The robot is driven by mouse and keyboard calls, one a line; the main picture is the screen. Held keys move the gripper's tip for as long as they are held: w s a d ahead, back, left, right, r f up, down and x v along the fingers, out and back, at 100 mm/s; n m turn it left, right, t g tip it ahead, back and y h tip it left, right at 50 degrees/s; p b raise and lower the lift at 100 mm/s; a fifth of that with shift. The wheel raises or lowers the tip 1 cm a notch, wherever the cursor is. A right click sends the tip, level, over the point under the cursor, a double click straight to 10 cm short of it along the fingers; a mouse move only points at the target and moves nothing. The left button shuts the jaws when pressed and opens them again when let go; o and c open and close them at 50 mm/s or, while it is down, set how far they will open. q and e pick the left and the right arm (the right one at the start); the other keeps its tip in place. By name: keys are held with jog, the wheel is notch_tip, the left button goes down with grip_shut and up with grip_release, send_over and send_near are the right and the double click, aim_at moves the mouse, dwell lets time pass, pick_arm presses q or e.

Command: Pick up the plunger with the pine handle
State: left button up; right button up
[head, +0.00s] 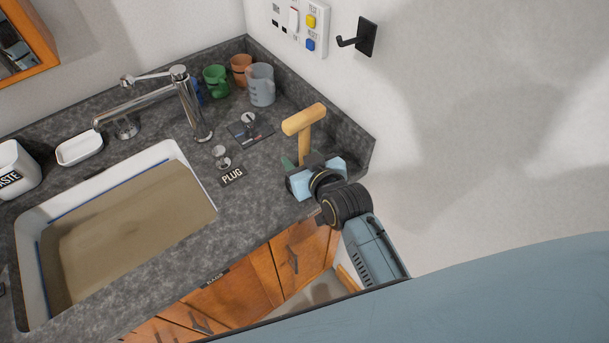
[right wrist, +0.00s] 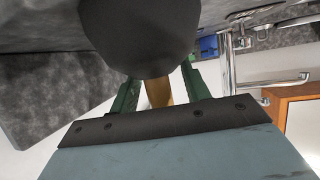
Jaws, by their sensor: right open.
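The plunger with the pine handle (head: 304,122) stands upright near the right end of the counter, its pale T-shaped grip at the top. My right gripper (head: 301,164) is low at the plunger and hides its lower part in the head view. In the right wrist view, the pine shaft (right wrist: 158,93) runs between the two green fingers of my right gripper (right wrist: 160,84), which is open around it. The plunger's dark rubber cup (right wrist: 140,35) is large and close there. I cannot tell whether either finger touches the shaft. My left gripper is not in view.
A filled sink (head: 195,168) with a chrome faucet (head: 190,105) is on the left. The wall, with a black hook (head: 366,37), is close on the right.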

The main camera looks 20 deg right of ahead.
grip_shut()
